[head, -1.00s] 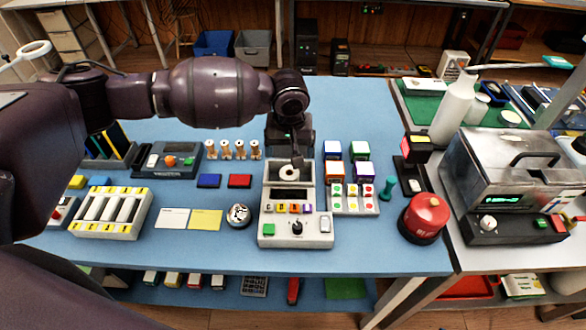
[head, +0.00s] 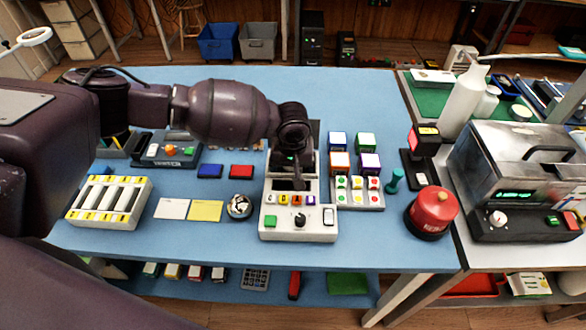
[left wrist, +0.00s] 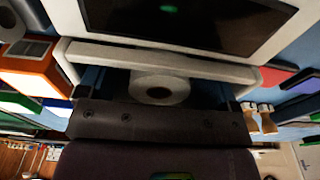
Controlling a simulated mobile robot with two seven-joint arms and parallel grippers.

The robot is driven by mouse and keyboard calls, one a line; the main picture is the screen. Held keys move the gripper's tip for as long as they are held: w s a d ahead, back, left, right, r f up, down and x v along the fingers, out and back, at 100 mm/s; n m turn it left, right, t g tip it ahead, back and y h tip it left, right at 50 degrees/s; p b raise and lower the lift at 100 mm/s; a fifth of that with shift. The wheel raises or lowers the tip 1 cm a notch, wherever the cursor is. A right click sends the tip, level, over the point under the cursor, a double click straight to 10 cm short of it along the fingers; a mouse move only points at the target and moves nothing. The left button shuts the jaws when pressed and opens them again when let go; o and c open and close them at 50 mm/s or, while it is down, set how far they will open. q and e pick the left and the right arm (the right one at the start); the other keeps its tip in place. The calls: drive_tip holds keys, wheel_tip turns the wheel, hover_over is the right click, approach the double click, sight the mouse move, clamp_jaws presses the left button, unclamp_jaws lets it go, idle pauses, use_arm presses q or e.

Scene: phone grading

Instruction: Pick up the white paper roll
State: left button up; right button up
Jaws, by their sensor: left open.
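The white paper roll (left wrist: 178,90) shows in the left wrist view as a white ring with a dark hole. It sits beside the white housing of the machine with the dark screen (left wrist: 190,22). My left gripper (head: 298,184) is open above the back part of that machine (head: 270,234) in the head view, and hides the roll there. In the left wrist view its dark fingers stand on either side of the roll, apart from it. My right gripper is not in view.
A block of coloured buttons (head: 358,200) and colour-topped cubes (head: 340,160) stand close right of the machine. A round metallic object (head: 239,207), yellow card (head: 206,211) and red block (head: 241,172) lie left. A red canister (head: 433,210) stands farther right. The back of the blue table is clear.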

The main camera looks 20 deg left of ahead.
use_arm(q)
drive_tip(key=c, duration=1)
drive_tip(key=shift+c, duration=0.2)
